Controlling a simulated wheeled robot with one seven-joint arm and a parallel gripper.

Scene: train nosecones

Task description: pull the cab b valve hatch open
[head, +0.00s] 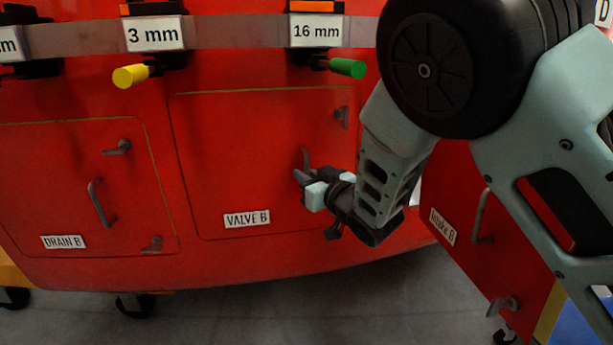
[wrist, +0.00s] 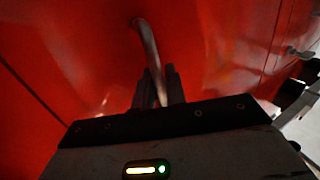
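The valve B hatch (head: 235,150) is a red panel in the red train nose, named by its white VALVE B label (head: 247,219). It looks flush with the surface around it. Its grey bar handle (head: 306,157) is near its right side, with the lower part hidden by my gripper (head: 304,182). In the wrist view the handle (wrist: 147,42) runs down between the two dark fingers of my gripper (wrist: 160,85). The fingers are close together on either side of it and look shut on it. The wrist view is dark there, so exact contact is hard to see.
A latch (head: 341,117) sits at the hatch's upper right. The drain B hatch (head: 75,180) is to the left, and the intake B hatch (head: 465,215) angles away at the right. Yellow (head: 131,76) and green (head: 347,68) knobs stick out above. Grey floor (head: 260,310) lies below.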

